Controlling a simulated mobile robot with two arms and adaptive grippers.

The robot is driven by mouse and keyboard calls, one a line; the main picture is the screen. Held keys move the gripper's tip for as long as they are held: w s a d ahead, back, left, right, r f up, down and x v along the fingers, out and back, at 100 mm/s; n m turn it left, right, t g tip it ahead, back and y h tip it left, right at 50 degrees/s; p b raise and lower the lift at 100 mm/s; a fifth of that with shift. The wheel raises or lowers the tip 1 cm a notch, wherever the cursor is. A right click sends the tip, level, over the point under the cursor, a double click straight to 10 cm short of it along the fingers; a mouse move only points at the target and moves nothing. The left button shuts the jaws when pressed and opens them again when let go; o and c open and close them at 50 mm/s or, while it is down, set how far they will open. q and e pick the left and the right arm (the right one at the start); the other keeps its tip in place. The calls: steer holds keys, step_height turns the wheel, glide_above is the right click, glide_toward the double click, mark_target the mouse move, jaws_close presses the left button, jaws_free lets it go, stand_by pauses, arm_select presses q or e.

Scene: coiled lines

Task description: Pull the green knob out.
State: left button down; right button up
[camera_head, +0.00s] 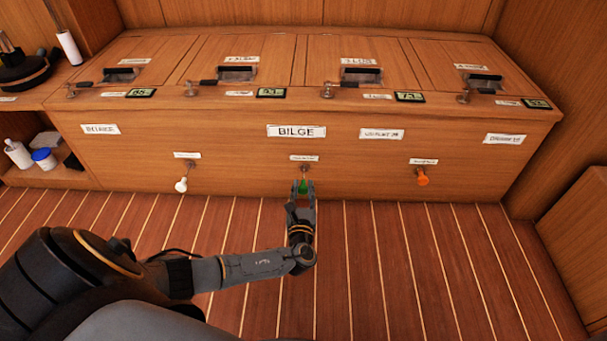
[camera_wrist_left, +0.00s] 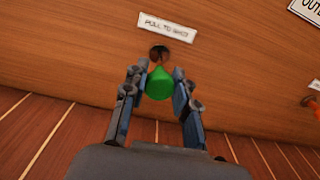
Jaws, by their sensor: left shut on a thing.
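The green knob (camera_head: 303,186) sits low on the front of the wooden cabinet, under a small label and the larger "BILGE" sign. In the left wrist view the green knob (camera_wrist_left: 160,84) is between the fingers, in front of a dark round fitting (camera_wrist_left: 159,53) on the panel. My left gripper (camera_head: 301,188) is shut on the knob, one finger on each side of it. The same gripper (camera_wrist_left: 160,90) fills the lower middle of the left wrist view. How far the knob stands out from the panel is hard to tell. My right gripper is not in view.
A white knob (camera_head: 181,185) hangs to the left and an orange knob (camera_head: 423,177) to the right on the same panel. The cabinet top (camera_head: 290,50) carries several lidded hatches with latches and small displays. The striped plank floor (camera_head: 380,270) in front is clear.

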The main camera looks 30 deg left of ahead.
arm_select(q)
steer(key=shift+s+d, duration=0.15)
steer(key=shift+s, duration=0.1)
steer(key=c, duration=1)
jaws_free()
steer(key=shift+c, duration=0.2)
steer(key=v, duration=1.2)
